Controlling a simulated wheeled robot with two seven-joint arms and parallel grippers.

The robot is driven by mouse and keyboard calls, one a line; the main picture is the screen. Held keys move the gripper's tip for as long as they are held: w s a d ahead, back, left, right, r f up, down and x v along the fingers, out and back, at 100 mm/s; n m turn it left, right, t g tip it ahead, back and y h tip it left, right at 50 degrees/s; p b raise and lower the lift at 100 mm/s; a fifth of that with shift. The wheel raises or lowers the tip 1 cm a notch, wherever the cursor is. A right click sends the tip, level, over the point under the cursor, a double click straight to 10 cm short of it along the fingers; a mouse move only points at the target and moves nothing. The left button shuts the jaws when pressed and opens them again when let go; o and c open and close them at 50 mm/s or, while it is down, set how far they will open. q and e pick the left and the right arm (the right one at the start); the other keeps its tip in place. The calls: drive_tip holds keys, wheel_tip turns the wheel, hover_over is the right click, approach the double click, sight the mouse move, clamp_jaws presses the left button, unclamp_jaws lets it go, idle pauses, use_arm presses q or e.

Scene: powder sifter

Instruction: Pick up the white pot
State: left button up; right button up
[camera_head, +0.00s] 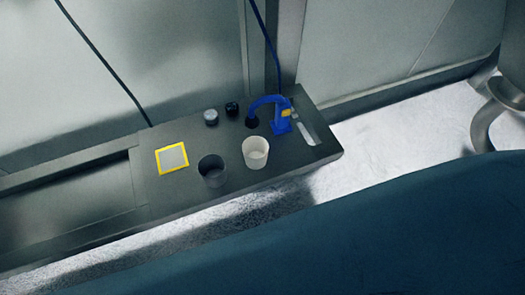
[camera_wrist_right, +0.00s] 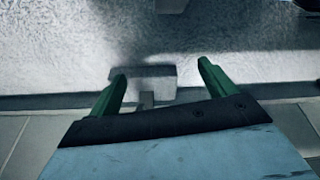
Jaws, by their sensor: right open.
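The white pot (camera_head: 256,153) stands upright on the dark workbench panel (camera_head: 225,183), near its front edge. A dark grey pot (camera_head: 212,170) stands just left of it, a little apart. My right gripper (camera_wrist_right: 160,78) shows in the right wrist view with two green fingers spread apart and nothing between them. It is over a pale speckled surface, and the white pot is not in that view. My right gripper does not show clearly in the head view. My left gripper is in neither view.
A blue curved device (camera_head: 281,120) with a cable stands behind the white pot. A yellow-framed square plate (camera_head: 172,158) lies to the left. Two small round items, one grey-topped (camera_head: 211,116) and one black (camera_head: 232,108), stand at the back. A wall rises behind.

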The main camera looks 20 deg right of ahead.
drive_tip(key=shift+o, duration=0.8)
drive_tip(key=w+r+t+b, duration=0.2)
drive_tip(key=w+r, duration=0.2)
drive_tip(key=w, duration=0.6)
drive_tip(key=shift+t+y, duration=0.4)
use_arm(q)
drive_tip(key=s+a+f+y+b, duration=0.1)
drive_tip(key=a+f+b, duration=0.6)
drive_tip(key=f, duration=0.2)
use_arm(e)
drive_tip(key=n+t+y, duration=0.3)
drive_tip(key=t+y, duration=0.2)
drive_tip(key=t, duration=0.1)
approach(263, 157)
drive_tip(key=b+x, duration=0.1)
drive_tip(key=x, duration=0.7)
drive_tip(key=shift+d, duration=0.1)
drive_tip(key=shift+b+x, duration=1)
drive_tip(key=shift+x, duration=1.5)
drive_tip(key=shift+w+f, duration=0.15)
drive_tip(key=shift+w, duration=0.4)
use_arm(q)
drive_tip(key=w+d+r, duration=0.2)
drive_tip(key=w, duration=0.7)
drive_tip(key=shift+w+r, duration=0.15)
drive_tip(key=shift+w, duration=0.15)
